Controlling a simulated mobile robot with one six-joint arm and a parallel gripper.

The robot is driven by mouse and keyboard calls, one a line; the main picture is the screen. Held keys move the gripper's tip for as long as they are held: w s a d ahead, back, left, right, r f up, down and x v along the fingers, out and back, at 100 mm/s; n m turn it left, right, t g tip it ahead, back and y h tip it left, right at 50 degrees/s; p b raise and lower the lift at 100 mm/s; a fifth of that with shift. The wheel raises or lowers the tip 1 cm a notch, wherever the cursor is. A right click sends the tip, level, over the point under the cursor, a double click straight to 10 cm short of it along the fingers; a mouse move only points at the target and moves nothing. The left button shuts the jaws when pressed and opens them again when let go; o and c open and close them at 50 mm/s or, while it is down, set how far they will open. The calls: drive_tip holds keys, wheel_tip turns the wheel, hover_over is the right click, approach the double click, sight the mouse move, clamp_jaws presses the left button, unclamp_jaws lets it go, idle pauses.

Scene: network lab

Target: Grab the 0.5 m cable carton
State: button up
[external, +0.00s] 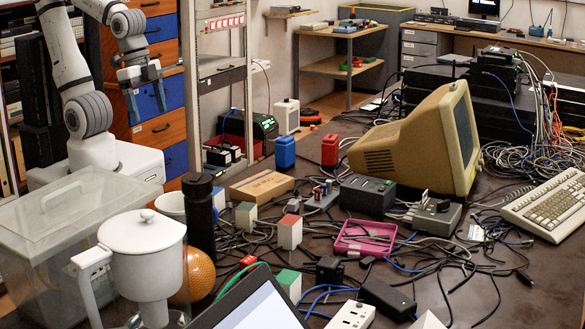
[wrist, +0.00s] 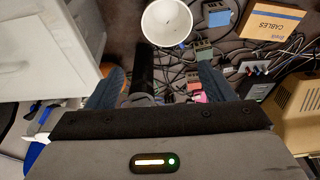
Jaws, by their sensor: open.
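A brown cardboard carton (external: 262,187) lies flat on the dark table. In the wrist view the carton (wrist: 270,20) is marked "CABLES" at the upper right; no length is readable. Smaller pale cartons with a green top (external: 245,217), a red top (external: 290,232) and another green top (external: 288,284) stand among the cables. I cannot tell which one is the 0.5 m carton. My gripper (external: 146,104) is open and empty, raised at the upper left, well apart from the cartons. Its spread fingers also show in the wrist view (wrist: 160,75).
A black cylinder (external: 200,215), a white bucket (external: 171,206), a white lidded jug (external: 143,250) and a clear bin (external: 60,225) crowd the left side. A beige monitor (external: 410,140), a pink tray (external: 365,238) and tangled cables fill the table.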

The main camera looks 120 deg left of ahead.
drive_tip(key=t+b, duration=0.1)
drive_tip(key=b, duration=0.7)
approach(290, 219)
wheel_tip(290, 219, down, 2)
drive_tip(key=shift+n+t, duration=0.3)
drive_tip(key=shift+n, duration=0.1)
drive_tip(key=shift+x, duration=4.2)
drive_tip(key=shift+w+d, duration=0.1)
drive_tip(key=c, duration=1.1)
drive_tip(key=shift+r, duration=0.1)
